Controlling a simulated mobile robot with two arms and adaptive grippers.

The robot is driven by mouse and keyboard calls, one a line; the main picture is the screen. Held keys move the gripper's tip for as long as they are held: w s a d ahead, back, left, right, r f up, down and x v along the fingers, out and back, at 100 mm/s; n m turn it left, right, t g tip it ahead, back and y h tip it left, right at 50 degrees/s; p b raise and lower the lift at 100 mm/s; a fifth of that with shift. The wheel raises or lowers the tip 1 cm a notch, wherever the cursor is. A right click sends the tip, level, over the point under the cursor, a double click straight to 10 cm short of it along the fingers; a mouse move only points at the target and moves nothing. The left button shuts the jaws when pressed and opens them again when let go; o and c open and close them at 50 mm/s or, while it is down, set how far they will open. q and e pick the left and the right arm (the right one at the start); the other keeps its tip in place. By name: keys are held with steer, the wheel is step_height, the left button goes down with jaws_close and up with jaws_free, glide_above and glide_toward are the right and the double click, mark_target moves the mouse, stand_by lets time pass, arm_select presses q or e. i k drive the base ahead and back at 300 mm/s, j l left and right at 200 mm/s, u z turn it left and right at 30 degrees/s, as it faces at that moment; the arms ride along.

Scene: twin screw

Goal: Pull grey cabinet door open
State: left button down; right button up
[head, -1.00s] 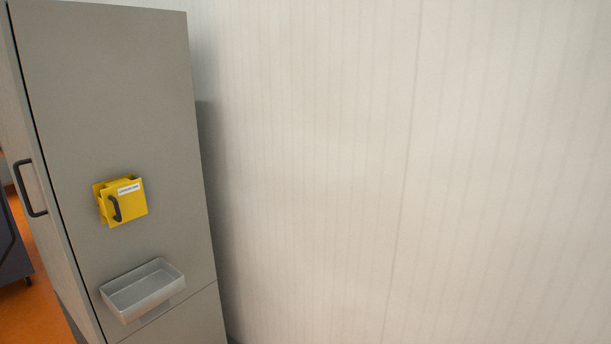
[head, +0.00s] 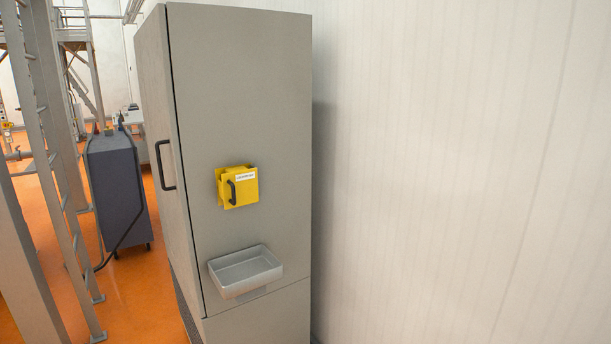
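The tall grey cabinet (head: 248,108) stands left of centre in the head view, against a pale wall. Its door (head: 152,110) is on the narrower left face, seen at a steep angle, with a dark seam along its edge near the corner. The door looks shut. A black bar handle (head: 162,166) is on that face, close to the seam. Neither of my grippers shows in the head view, and nothing is seen touching the handle.
A yellow box (head: 242,190) with a black handle and a grey open tray (head: 245,270) stick out from the cabinet's wider face. A dark blue unit (head: 116,190) on the orange floor (head: 137,295) and a grey metal ladder frame (head: 45,150) stand to the left.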

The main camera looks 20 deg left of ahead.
mark_target(153, 33)
steer(key=u, duration=1.4)
